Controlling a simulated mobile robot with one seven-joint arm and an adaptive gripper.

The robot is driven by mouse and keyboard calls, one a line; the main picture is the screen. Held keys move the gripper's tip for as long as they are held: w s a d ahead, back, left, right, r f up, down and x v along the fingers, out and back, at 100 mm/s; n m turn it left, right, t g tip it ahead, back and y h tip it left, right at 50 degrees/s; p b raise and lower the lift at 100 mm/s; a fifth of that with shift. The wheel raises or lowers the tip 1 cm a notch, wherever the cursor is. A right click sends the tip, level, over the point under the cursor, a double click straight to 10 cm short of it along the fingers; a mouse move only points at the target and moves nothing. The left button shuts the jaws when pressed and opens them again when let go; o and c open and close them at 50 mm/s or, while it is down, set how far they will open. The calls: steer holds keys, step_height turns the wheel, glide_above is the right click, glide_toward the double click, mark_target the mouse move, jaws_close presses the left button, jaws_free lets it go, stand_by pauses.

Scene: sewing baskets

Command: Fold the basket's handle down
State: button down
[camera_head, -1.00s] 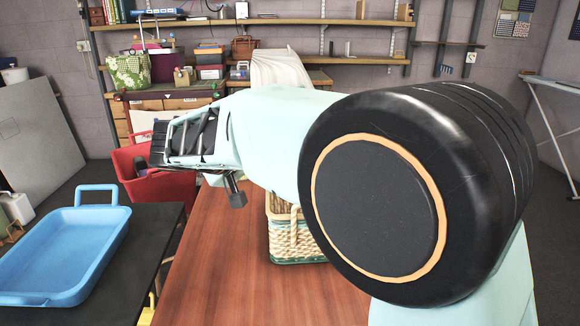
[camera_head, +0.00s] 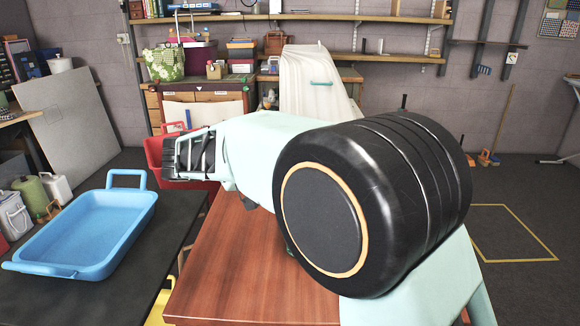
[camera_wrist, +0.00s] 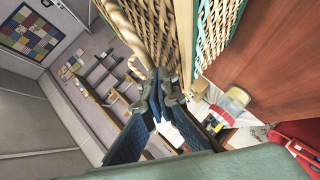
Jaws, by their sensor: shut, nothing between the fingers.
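The woven wicker basket (camera_wrist: 218,22) with teal trim fills the top middle of the wrist view, close to my gripper. A pale, rod-like curved part (camera_wrist: 118,25), which looks like its handle, runs along the basket's left side down toward my fingers. My gripper (camera_wrist: 166,92) is shut and empty, with its tips just below the handle and basket. I cannot tell whether they touch.
The brown wooden table (camera_head: 235,270) has clear room at its front left. A blue tray (camera_head: 85,235) lies on a black table (camera_head: 150,262) to the left. A red bin (camera_head: 155,150) stands behind my wrist. Shelves (camera_head: 350,17) line the back wall.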

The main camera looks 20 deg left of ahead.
steer(key=shift+w+d+f, duration=0.1)
steer(key=shift+d, duration=0.1)
steer(key=shift+w+d+b, duration=0.15)
steer(key=shift+d+b, duration=0.4)
steer(key=shift+d, duration=0.1)
steer(key=shift+a+r, duration=0.1)
steer(key=shift+r, duration=0.1)
